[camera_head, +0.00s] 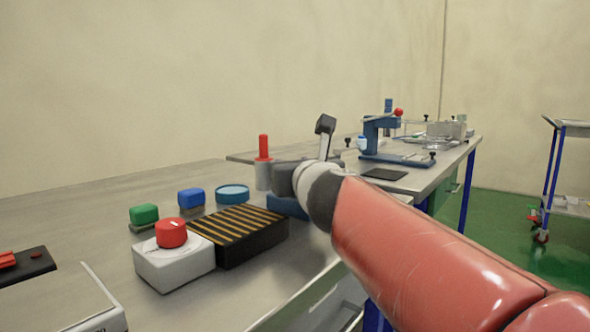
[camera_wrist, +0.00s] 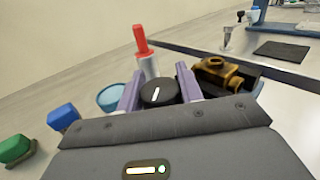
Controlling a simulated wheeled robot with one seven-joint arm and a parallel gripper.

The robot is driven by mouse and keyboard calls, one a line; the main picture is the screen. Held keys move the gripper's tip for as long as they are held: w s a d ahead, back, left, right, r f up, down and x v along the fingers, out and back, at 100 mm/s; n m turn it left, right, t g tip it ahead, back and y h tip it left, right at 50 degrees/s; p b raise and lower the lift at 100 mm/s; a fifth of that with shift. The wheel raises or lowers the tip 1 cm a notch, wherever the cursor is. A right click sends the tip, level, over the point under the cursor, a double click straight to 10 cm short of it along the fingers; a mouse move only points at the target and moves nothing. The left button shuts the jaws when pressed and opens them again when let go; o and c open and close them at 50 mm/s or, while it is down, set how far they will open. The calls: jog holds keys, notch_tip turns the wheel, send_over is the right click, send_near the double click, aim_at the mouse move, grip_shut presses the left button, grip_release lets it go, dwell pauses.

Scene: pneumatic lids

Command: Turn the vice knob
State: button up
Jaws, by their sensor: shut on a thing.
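The round black knob (camera_wrist: 158,95) with a white mark on its face shows in the wrist view. My gripper (camera_wrist: 160,88) has its two purple fingers shut on it, one at each side. In the head view my gripper (camera_head: 283,178) shows only as a dark shape past my arm, and the knob is hidden. A blue block (camera_head: 288,208) shows below my gripper there; I cannot tell whether it belongs to the vice.
A red-topped cylinder (camera_head: 264,150) stands just behind my gripper. A brass-coloured part (camera_wrist: 218,72) in a dark tray is close on the right. A striped black box (camera_head: 240,240), a red knob on a white box (camera_head: 172,260), and green (camera_head: 144,214) and blue (camera_head: 191,197) buttons are to the left.

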jog(key=shift+h, duration=0.3)
jog(key=shift+m+h+b, duration=0.4)
jog(key=shift+m+h, duration=0.3)
jog(key=m+h+b, duration=0.1)
jog(key=m+h, duration=0.2)
jog(key=h, duration=0.1)
jog(key=shift+d+t, duration=0.15)
jog(key=shift+t, duration=0.15)
jog(key=shift+d+m+g+h, duration=0.2)
jog(key=shift+m+g+h, duration=0.35)
jog(key=shift+m+h, duration=0.85)
jog(key=shift+d+m+g+h, duration=0.15)
jog(key=shift+m+g+h, duration=0.5)
jog(key=shift+h, duration=1.45)
jog(key=shift+m, duration=0.25)
jog(key=o, duration=1)
jog(key=shift+r, duration=0.15)
